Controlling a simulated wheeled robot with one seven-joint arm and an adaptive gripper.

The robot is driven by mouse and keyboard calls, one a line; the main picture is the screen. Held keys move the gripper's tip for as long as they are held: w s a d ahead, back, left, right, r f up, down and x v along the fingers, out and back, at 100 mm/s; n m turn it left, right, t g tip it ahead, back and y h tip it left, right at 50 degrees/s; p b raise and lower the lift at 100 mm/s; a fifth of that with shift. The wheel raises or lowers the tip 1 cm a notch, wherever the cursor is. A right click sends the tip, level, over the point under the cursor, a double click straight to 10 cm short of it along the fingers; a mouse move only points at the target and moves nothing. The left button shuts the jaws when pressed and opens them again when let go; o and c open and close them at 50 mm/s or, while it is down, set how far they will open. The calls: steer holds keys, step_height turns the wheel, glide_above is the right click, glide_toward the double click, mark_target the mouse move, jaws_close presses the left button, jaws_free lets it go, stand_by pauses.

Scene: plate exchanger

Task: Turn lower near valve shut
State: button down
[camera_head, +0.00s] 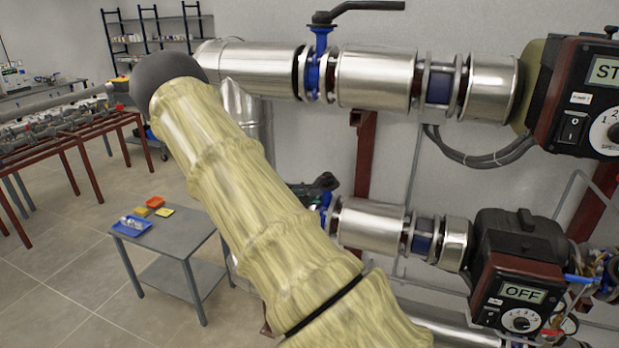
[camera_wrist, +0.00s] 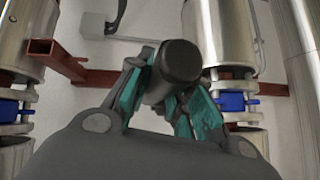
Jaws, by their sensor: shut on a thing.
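The lower near valve shows in the head view as a small patch of blue body (camera_head: 326,200) on the lower steel pipe, partly hidden behind my arm. My gripper (camera_head: 318,187) is just beside it, mostly hidden by my arm's sleeve. In the wrist view, my gripper (camera_wrist: 172,92) has its teal fingers closed on both sides of a dark, rounded handle end (camera_wrist: 178,62). The rest of this handle and its angle to the pipe are hidden.
An upper valve with a black lever (camera_head: 355,10) sits on the upper pipe (camera_head: 375,78). Pump boxes reading "ST" (camera_head: 606,72) and "OFF" (camera_head: 522,292) stand at right. A small grey table (camera_head: 180,232) with trays stands at left. Red-brown frame bars (camera_wrist: 98,78) run behind the gripper.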

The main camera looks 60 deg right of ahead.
steer(key=shift+w+d+r, duration=0.1)
steer(key=shift+w+r, duration=0.05)
steer(key=shift+w, duration=0.05)
steer(key=c, duration=1.5)
jaws_free()
steer(key=shift+c, duration=0.2)
steer(key=shift+o, duration=1.3)
steer(key=shift+d+f, duration=0.1)
steer(key=shift+f, duration=0.1)
steer(key=shift+r, duration=0.1)
steer(key=v, duration=1.2)
